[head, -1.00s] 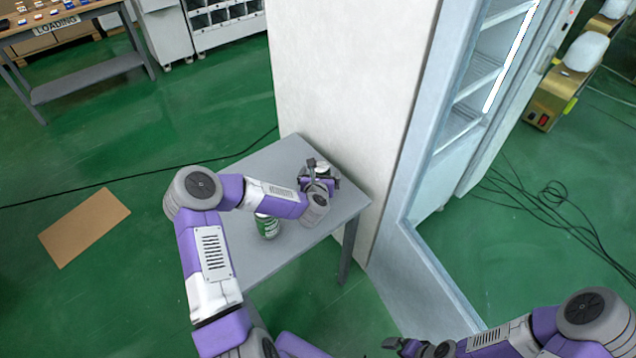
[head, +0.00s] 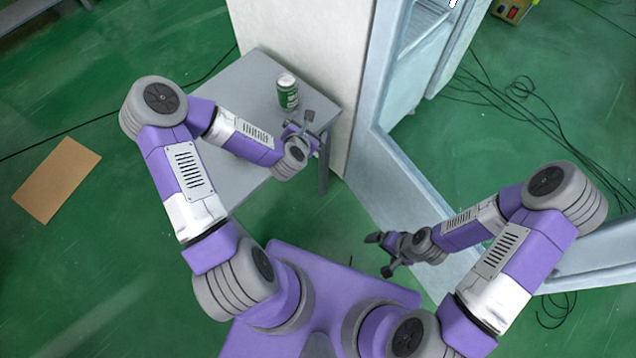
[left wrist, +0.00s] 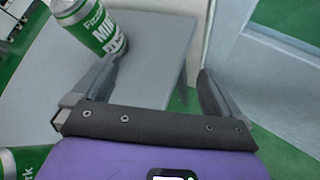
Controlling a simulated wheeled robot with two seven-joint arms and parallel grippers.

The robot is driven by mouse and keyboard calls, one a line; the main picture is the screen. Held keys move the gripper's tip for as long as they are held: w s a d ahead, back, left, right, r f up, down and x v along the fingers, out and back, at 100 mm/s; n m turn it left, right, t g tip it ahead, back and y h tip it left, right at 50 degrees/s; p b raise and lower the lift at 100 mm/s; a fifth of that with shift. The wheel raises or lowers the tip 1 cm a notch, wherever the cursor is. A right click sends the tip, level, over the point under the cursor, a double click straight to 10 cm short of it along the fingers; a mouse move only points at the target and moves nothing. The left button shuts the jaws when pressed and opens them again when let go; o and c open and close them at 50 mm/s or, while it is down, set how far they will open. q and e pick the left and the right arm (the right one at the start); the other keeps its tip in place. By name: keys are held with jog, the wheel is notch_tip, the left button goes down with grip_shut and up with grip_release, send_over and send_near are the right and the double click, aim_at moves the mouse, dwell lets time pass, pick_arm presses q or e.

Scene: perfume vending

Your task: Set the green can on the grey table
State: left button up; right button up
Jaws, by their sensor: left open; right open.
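A green and white can (head: 287,91) stands upright on the grey table (head: 235,85), near its right side beside the white cabinet. It also shows in the left wrist view (left wrist: 92,25), up and left of the fingers and outside them. My left gripper (head: 312,130) is open and empty near the table's front right edge, apart from this can. A second green can (left wrist: 22,163) shows partly at the lower left of the left wrist view; my left arm seems to hide it in the head view. My right gripper (head: 379,254) is open and empty, low in front of the cabinet.
The white cabinet (head: 300,35) stands right against the table's side, with an open glass-fronted compartment (head: 425,30) beyond it. A cardboard sheet (head: 57,180) lies on the green floor at left. Black cables (head: 515,90) lie on the floor at right.

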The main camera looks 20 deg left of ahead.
pick_arm(q)
jog(key=s+d+f+m+g+h, duration=0.5)
jog(key=s+d+f+m, duration=0.55)
jog(key=m, duration=0.65)
jog(key=s+d+f+m+g, duration=0.1)
jog(key=s+f+m+g, duration=0.1)
jog(key=s+m, duration=0.3)
jog(key=s+d+f+m+g, duration=0.1)
jog(key=s+f+m+g, duration=0.1)
jog(key=s+m+g, duration=0.2)
jog(key=shift+s+f+m+h, duration=0.3)
jog(key=shift+s+m, duration=0.95)
jog(key=shift+m, duration=0.65)
jog(key=shift+d, duration=0.1)
